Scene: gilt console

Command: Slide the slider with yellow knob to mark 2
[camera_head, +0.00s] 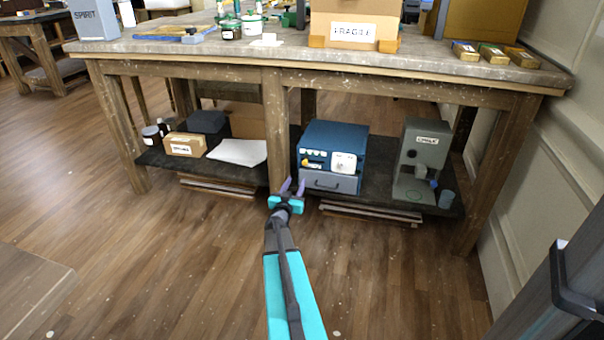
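A blue box-shaped device (348,132) stands on the lower shelf under the workbench. Its front has small white labels, a white panel at the right and a grey drawer below. A small yellow-orange part (313,166) shows at the left of that front; it is too small to tell whether it is the slider's knob. The slider track and mark 2 cannot be made out.
The workbench (480,82) overhangs the shelf, and its middle leg (275,130) stands just left of the device. A grey-green machine (425,145) stands to the right. A cardboard box (185,145) and white sheet (238,152) lie left. The floor in front is clear.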

